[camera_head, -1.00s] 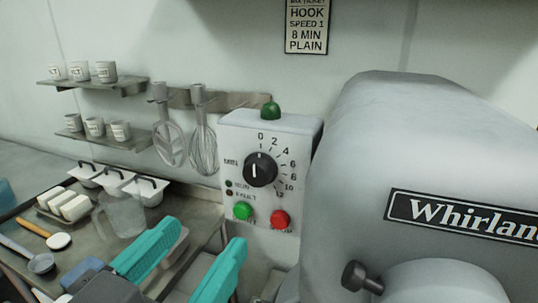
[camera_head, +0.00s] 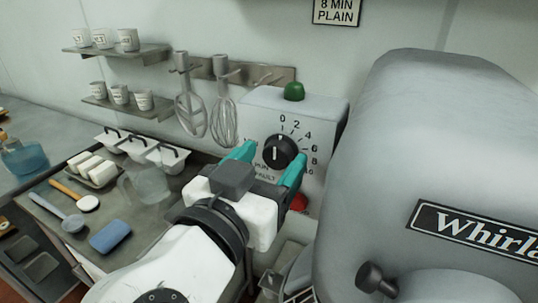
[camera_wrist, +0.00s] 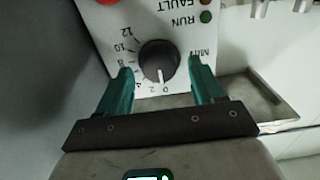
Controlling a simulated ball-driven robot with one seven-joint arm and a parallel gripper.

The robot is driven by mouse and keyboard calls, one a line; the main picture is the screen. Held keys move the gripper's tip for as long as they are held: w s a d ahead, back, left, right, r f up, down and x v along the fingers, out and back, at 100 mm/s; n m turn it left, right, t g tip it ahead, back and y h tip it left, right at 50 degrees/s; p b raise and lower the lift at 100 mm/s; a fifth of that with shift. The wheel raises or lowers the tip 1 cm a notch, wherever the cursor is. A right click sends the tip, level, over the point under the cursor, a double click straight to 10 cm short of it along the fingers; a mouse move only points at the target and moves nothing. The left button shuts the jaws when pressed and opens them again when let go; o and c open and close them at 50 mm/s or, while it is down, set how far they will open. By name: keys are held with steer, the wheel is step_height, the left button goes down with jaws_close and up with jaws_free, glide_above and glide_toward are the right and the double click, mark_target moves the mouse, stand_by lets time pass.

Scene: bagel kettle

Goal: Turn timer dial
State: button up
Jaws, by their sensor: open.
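The timer dial (camera_head: 279,152) is a round black knob with a white pointer line on a white control box (camera_head: 330,125). Its pointer sits near the 0 mark. My gripper (camera_head: 268,165) is open in front of the box, with one teal finger at each side of the dial. In the wrist view, which shows the box upside down, the dial (camera_wrist: 159,61) lies between and just beyond the fingertips of my gripper (camera_wrist: 160,72). Gaps show on both sides, and the fingers do not appear to touch it.
A large grey mixer (camera_head: 430,130) stands close on the right. A red button (camera_head: 299,202) is below the dial and a green lamp (camera_head: 294,91) tops the box. A whisk (camera_head: 224,122) hangs at left. A counter with a jug (camera_head: 147,180) is lower left.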

steer(key=shift+w, duration=0.15)
steer(key=c, duration=1)
steer(key=shift+f+b, duration=0.1)
steer(key=shift+b, duration=0.35)
